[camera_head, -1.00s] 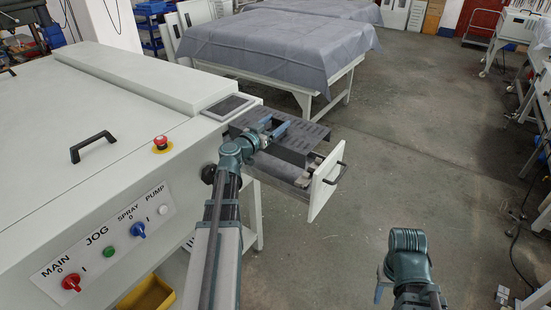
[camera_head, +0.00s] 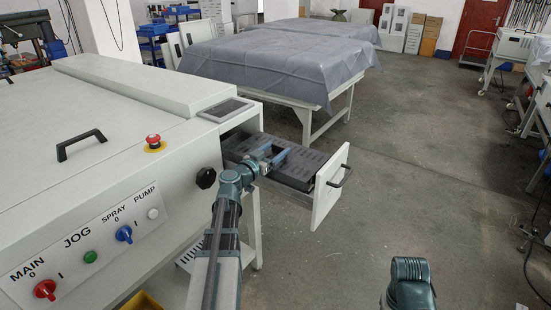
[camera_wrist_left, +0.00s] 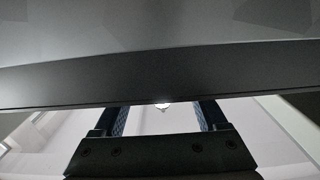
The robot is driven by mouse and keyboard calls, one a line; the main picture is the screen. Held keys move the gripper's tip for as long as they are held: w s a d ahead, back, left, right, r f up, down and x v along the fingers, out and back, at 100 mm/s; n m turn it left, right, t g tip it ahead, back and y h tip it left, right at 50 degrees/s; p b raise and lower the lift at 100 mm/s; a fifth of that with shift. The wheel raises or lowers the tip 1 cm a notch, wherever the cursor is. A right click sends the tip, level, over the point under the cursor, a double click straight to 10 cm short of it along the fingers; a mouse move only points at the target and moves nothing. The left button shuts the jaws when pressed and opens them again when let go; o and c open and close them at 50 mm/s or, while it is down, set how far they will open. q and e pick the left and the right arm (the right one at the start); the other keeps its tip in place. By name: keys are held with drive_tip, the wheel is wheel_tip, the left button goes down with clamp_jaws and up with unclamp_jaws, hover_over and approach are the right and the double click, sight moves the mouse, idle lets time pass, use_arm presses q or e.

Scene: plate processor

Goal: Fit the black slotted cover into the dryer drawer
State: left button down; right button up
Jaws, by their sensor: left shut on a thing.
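The black slotted cover (camera_head: 301,166) lies low in the open dryer drawer (camera_head: 330,188), its top at about the level of the drawer's walls. I cannot tell whether it is fully seated. My left gripper (camera_head: 277,156) is shut on the cover near its middle. In the left wrist view the cover (camera_wrist_left: 160,75) fills the upper part, with the two fingers (camera_wrist_left: 162,117) reaching under its dark edge, so the fingertips are hidden. My right gripper is not in view; only part of my right arm shows at the bottom right of the head view.
The white machine (camera_head: 110,130) with its control panel (camera_head: 90,245) stands on the left, and a black knob (camera_head: 206,178) sits near my left arm. The drawer's front has a black handle (camera_head: 341,175). A covered table (camera_head: 280,70) stands behind.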

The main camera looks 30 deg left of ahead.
use_arm(q)
drive_tip(key=shift+f, duration=0.15)
drive_tip(key=shift+f, duration=0.25)
unclamp_jaws()
drive_tip(key=shift+r, duration=0.1)
drive_tip(key=shift+r, duration=0.2)
drive_tip(key=shift+s+r, duration=0.1)
drive_tip(key=shift+s, duration=0.25)
drive_tip(key=s, duration=1.1)
drive_tip(key=shift+s+a, duration=0.15)
drive_tip(key=shift+a, duration=0.3)
